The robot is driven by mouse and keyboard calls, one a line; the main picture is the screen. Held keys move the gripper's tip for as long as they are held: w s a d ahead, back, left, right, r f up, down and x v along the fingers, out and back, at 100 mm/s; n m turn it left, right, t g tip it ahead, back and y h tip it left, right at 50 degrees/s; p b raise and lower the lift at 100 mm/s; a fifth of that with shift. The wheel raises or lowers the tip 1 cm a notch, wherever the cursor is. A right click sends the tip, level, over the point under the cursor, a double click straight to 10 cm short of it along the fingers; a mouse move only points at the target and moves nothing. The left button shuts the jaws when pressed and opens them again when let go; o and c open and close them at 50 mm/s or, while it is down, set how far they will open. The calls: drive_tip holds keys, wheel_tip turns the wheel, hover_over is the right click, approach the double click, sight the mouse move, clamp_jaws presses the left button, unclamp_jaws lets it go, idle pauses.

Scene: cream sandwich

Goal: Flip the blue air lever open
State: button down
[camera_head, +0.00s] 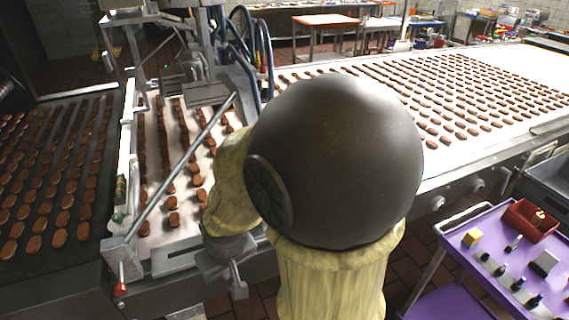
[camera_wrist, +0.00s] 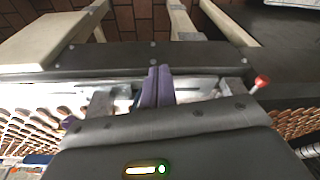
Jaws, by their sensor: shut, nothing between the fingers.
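My gripper (camera_wrist: 158,72) shows in the wrist view as two narrow purple-grey fingers side by side, shut with nothing between them. They lie over the metal edge of the conveyor machine (camera_wrist: 110,68). In the head view my gripper (camera_head: 238,288) is a grey piece pointing down at the near side of the machine, just right of its front corner. I cannot make out the blue air lever for sure in either view; my arm and gripper body cover part of the machine.
A red-knobbed lever (camera_head: 121,288) stands at the machine's front corner; it also shows in the wrist view (camera_wrist: 262,80). Brown biscuits fill the belts. A slanted metal bar (camera_head: 185,165) crosses the near belt. A purple cart (camera_head: 505,262) stands at the right.

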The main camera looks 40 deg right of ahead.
drive_tip(key=shift+w, duration=0.3)
drive_tip(key=w+d+r+m+g+p, duration=0.1)
drive_tip(key=w+d+r+m+p, duration=0.3)
drive_tip(key=w+d+r+m, duration=0.45)
drive_tip(key=d+r+m+g+p, duration=0.1)
drive_tip(key=d+r+m+p, duration=0.3)
drive_tip(key=d+r+m, duration=0.8)
drive_tip(key=d+r, duration=0.2)
drive_tip(key=d, duration=0.2)
drive_tip(key=shift+s+d+r+g, duration=0.3)
drive_tip(key=shift+s+d, duration=0.05)
drive_tip(key=shift+d, duration=0.05)
